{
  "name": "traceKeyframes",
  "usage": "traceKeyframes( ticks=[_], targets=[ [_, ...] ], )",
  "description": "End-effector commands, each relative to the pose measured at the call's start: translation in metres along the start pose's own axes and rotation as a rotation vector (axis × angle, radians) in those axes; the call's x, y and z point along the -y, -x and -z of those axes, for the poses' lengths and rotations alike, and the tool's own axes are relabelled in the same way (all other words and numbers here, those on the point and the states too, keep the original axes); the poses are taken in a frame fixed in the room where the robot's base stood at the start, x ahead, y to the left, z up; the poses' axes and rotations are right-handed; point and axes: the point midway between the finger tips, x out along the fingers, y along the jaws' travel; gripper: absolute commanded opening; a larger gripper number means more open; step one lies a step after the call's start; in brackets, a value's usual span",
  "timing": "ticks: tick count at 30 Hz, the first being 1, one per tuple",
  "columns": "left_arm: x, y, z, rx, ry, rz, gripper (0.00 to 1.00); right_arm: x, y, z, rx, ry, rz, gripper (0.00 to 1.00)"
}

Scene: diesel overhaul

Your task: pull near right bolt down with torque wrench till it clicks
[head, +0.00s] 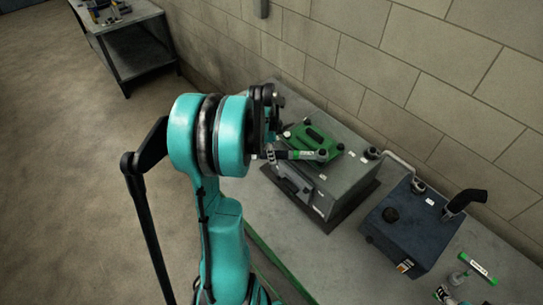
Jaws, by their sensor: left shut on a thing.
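A green cover (313,138) with dark bolts near its corners sits on top of a grey engine block (345,179). My left gripper (271,152) is shut on the torque wrench (300,155), which has a green band and points to the right. The wrench's head lies over the near right corner of the cover. The near right bolt is hidden under the head, and I cannot tell whether the head is seated on it. My teal wrist hides part of the gripper and the wrench's handle end.
A dark blue box (408,228) with a black spout stands right of the block on the bench. A block wall rises close behind. Another dark table (127,40) stands far left, with open floor between.

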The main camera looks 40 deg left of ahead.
Motion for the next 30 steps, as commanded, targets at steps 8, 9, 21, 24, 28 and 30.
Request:
traceKeyframes(
  ticks=[8,9,21,24,28,30],
  targets=[
    [0.002,0.000,0.001,-0.002,0.000,0.004,0.00,0.000,0.000,0.000,0.000,0.000,0.000,0.62],
    [0.002,0.000,0.001,-0.002,-0.002,0.003,0.00,0.000,0.000,0.000,0.000,0.000,0.000,0.62],
    [0.011,0.000,0.001,-0.002,-0.051,-0.002,0.00,0.000,-0.003,-0.002,0.000,0.000,0.000,0.62],
    [0.011,0.000,0.001,-0.002,-0.050,-0.002,0.00,0.000,-0.002,-0.002,0.000,0.000,0.000,0.62],
    [0.011,0.000,0.002,-0.002,-0.052,-0.002,0.00,0.000,-0.003,-0.002,0.000,0.000,0.000,0.62],
    [0.013,0.000,0.002,-0.002,-0.058,-0.003,0.00,0.000,-0.003,-0.002,0.000,0.000,0.000,0.62]
  ],
)
